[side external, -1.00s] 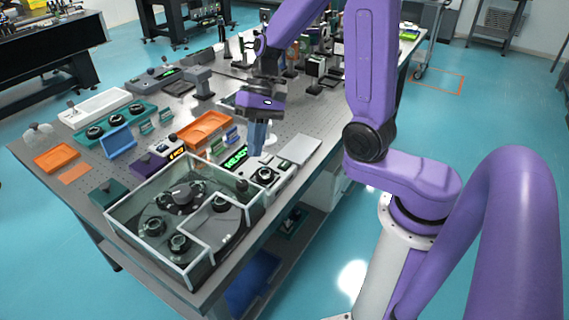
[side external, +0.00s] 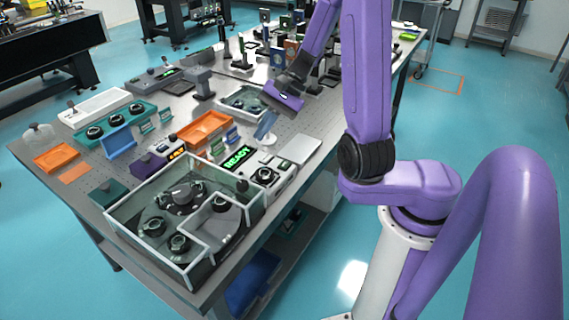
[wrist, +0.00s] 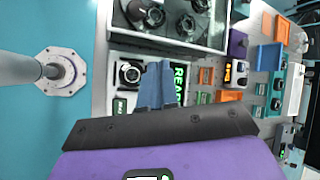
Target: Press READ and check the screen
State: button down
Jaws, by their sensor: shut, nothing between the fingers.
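The instrument is a light grey box (side external: 283,183) near the table's front edge. Its dark screen (side external: 238,157) shows READY in green letters; the screen also appears in the wrist view (wrist: 180,80), partly hidden by my fingers. A dark round part in a square holder (side external: 265,175) sits on the box. A small dark patch with green marks (wrist: 120,106) shows on the box in the wrist view; its text is too small to read. My gripper (side external: 263,136) is shut and empty, its blue fingers tilted, above and behind the box, apart from it.
A clear-walled enclosure (side external: 150,243) with dark round parts stands left of the box. An orange tray (side external: 205,128) and a purple unit with an orange display (side external: 150,167) lie behind it. A pale flat plate (side external: 299,149) lies to the right.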

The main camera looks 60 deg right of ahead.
aim_at(288, 164)
jog(key=s+d+m+t+h, duration=0.1)
jog(key=s+d+m+t, duration=0.2)
jog(key=d+m, duration=0.2)
jog(key=shift+d+f+t, duration=0.3)
jog(key=shift+d+f, duration=0.05)
jog(key=shift+d, duration=0.35)
jog(key=shift+f, duration=4.45)
jog(key=shift+f, duration=0.2)
jog(key=shift+f, duration=0.2)
jog(key=shift+f, duration=0.4)
jog(key=shift+r, duration=0.85)
